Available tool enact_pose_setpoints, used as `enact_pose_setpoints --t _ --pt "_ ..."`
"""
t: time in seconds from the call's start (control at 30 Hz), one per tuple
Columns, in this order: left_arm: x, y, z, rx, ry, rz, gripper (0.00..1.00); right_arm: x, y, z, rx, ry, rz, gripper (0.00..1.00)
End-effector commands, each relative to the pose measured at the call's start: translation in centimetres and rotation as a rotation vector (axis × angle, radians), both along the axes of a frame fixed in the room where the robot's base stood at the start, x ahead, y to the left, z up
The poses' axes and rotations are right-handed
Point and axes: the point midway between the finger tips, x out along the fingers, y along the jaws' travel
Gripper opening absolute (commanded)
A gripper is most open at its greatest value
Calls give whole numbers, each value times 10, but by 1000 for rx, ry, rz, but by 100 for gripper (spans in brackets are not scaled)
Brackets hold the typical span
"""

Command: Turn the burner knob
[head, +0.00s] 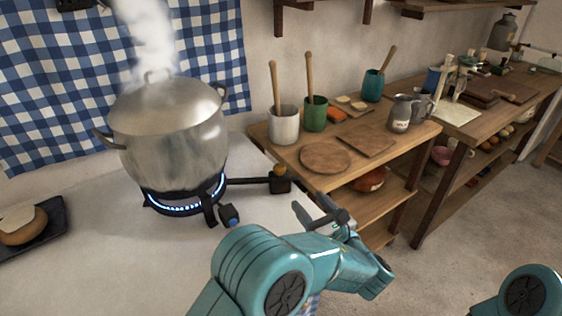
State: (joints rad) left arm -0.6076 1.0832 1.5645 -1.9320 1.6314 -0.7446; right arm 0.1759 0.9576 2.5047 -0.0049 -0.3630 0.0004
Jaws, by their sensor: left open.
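A steaming metal pot (172,130) with its lid on sits on a black burner (185,203) ringed by blue flame. A black pipe runs right from the burner to a dark block (281,184) with a small orange-brown piece (280,171) on top. I cannot tell for sure which of these is the burner knob. My left gripper (316,212) is open and empty, to the right of both and apart from them. My right gripper is out of view.
A wooden shelf table (290,157) behind holds utensil pots (283,125), boards (325,157) and jugs (401,113). A dark tray (52,232) with a round item lies at the left. The white counter (120,265) in front of the burner is clear.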

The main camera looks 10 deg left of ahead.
Motion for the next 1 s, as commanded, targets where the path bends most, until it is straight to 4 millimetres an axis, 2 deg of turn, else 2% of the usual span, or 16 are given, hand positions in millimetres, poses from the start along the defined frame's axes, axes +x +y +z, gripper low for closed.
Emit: enact_pose_setpoints --t 0.13,0.23,0.7,0.83,1.0 --pt "6 5 3 -1 -1 1 62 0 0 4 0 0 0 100" --pt "19 16 3 -1 1 3 62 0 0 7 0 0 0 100" --pt "103 85 3 -1 -1 0 62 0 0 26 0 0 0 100" --pt "118 96 2 -1 -1 -3 62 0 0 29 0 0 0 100" --pt "127 104 2 0 0 -3 62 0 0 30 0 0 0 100"
